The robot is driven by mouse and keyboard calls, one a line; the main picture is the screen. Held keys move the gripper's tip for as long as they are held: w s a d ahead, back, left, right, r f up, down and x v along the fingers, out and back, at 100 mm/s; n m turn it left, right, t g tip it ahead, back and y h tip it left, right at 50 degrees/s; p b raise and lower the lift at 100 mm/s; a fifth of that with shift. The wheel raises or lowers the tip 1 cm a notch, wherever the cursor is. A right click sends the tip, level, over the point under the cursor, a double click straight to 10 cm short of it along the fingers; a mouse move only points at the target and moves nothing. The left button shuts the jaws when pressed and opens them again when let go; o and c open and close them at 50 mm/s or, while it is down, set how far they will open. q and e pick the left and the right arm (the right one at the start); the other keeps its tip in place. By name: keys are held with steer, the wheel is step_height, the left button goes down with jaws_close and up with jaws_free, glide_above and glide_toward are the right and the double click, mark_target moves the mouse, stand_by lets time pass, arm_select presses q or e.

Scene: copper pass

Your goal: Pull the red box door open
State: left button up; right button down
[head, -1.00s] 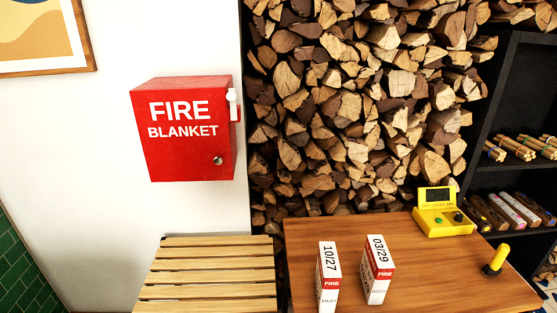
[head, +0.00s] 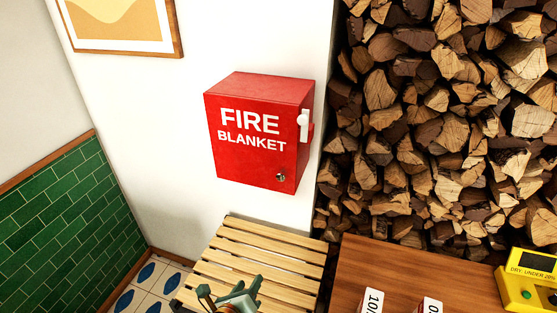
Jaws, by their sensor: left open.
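The red box (head: 262,132), lettered FIRE BLANKET, hangs on the white wall in the middle of the head view. Its door looks closed. A small metal knob or lock (head: 281,176) sits low on the right of its front. A white handle-like piece (head: 303,126) is on its right side. My left gripper (head: 229,292) shows at the bottom edge, over the slatted bench, below the box and well apart from it. It is open, and nothing shows between its fingers. My right gripper is not in view.
A slatted wooden bench (head: 262,253) stands below the box. Right of it is a brown table (head: 410,268) with two white-and-red boxes (head: 371,300) and a yellow device (head: 527,285). Stacked firewood (head: 440,130) fills the right. A framed picture (head: 122,22) hangs upper left. The space before the box is clear.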

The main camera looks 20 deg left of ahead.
arm_select(q)
steer(key=w+d+r+m+t+p, duration=0.1)
steer(key=w+r+m+t, duration=0.15)
steer(key=r, duration=0.55)
steer(key=w+r+m+t+p, duration=0.1)
steer(key=r+m, duration=0.2)
steer(key=r, duration=0.4)
steer(key=m+t, duration=0.1)
steer(key=m, duration=0.1)
glide_toward(280, 178)
steer(key=w, duration=0.8)
steer(key=shift+w+b, duration=0.15)
steer(key=shift+b, duration=0.25)
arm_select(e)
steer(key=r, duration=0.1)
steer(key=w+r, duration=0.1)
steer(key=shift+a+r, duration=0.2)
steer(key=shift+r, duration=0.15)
arm_select(q)
steer(key=shift+c, duration=0.3)
jaws_close()
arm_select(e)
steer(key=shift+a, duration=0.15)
